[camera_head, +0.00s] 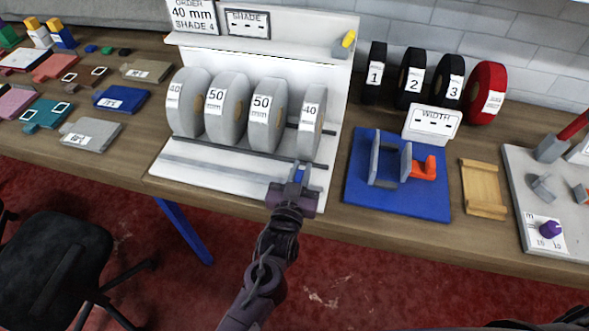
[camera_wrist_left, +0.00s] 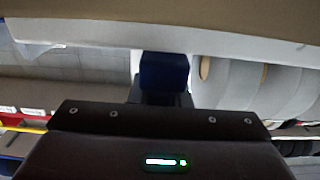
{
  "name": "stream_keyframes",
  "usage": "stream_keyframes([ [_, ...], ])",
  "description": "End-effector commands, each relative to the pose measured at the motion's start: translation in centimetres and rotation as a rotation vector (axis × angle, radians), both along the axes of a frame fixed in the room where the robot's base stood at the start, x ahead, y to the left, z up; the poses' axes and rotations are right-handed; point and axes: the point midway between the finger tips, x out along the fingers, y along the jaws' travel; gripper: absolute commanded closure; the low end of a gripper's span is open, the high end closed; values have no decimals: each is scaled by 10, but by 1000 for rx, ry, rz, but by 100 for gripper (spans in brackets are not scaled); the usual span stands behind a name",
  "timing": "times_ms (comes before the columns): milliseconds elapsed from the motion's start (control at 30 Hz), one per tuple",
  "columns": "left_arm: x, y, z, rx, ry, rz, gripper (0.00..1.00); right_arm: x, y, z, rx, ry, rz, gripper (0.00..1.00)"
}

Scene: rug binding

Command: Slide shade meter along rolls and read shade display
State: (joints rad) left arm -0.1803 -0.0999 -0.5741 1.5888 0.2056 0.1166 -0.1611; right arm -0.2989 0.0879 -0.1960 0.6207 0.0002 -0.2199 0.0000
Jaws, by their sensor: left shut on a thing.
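Several grey rolls (camera_head: 219,105) stand in a row on a white rack (camera_head: 180,167), with labels reading 40, 50, 50 and 40 from left to right. The shade display (camera_head: 247,23) on the rack's back panel shows dashes. My left gripper (camera_head: 293,189) is at the front right of the rack, in front of the rightmost roll (camera_head: 311,118). It is shut on a small blue block, apparently the shade meter (camera_head: 299,175), mostly hidden by the gripper. The block also shows dark blue in the left wrist view (camera_wrist_left: 164,72), beside a grey roll. My right gripper is out of view.
An order card (camera_head: 193,15) reads 40 mm, shade 4. A blue board (camera_head: 360,196) with a clamp and a width display (camera_head: 432,122) stand to the right. Black and red rolls (camera_head: 487,92) are behind. Coloured swatches (camera_head: 121,98) lie left.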

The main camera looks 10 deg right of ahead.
Motion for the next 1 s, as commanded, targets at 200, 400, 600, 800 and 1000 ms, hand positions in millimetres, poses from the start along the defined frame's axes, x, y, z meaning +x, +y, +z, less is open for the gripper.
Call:
stream_keyframes([
  [200,0,0,0,0,0,0,100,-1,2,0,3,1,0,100],
  [400,0,0,0,0,0,0,62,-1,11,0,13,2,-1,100],
  [600,0,1,0,0,0,0,62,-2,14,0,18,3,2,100],
  [800,-15,6,-3,0,2,0,62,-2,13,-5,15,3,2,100],
  [1000,-48,18,-4,0,2,-1,62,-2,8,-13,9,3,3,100],
])
